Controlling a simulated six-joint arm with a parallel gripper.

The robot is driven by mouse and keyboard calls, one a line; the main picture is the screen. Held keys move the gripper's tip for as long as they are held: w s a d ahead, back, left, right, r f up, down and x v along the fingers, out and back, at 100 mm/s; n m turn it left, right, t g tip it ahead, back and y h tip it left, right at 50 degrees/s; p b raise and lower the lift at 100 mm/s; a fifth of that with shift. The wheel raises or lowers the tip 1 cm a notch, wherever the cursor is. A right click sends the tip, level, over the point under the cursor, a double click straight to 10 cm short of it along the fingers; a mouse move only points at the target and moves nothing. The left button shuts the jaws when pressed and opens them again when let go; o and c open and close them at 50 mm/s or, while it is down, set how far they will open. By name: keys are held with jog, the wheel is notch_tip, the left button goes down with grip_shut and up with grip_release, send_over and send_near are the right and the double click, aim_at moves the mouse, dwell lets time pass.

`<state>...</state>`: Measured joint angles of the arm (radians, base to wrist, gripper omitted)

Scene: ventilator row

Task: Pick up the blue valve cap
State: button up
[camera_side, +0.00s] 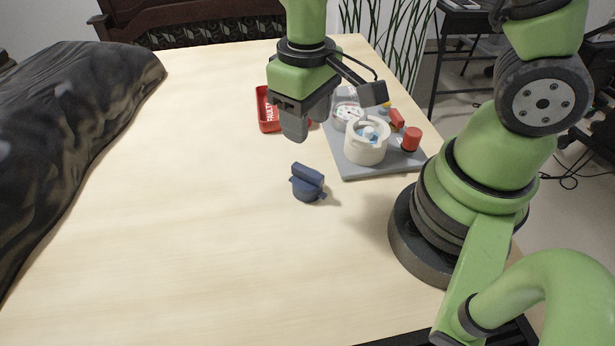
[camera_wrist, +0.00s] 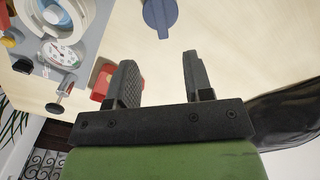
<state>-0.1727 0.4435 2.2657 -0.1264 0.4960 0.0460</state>
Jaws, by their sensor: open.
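The blue valve cap (camera_side: 307,184) stands on the bare wooden table near the middle in the side view, its ridge handle on top. It also shows at the top of the wrist view (camera_wrist: 160,14), partly cut off by the frame edge. My gripper (camera_side: 295,128) hangs above the table, behind the cap and clear of it. In the wrist view its two fingers (camera_wrist: 160,76) stand apart with only table between them. The cap lies beyond the fingertips there.
A grey board (camera_side: 372,170) with a white round housing (camera_side: 366,146), a gauge and red knobs stands right of the cap. A red tray (camera_side: 266,112) marked "FAULTY" lies behind my gripper. Dark cloth (camera_side: 70,130) covers the left side. The table left of the cap is clear.

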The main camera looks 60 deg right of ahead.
aim_at(308, 170)
jog(key=f, duration=1)
jog(key=shift+s+a, duration=0.1)
jog(key=shift+s, duration=0.1)
jog(key=shift+r, duration=0.1)
grip_shut()
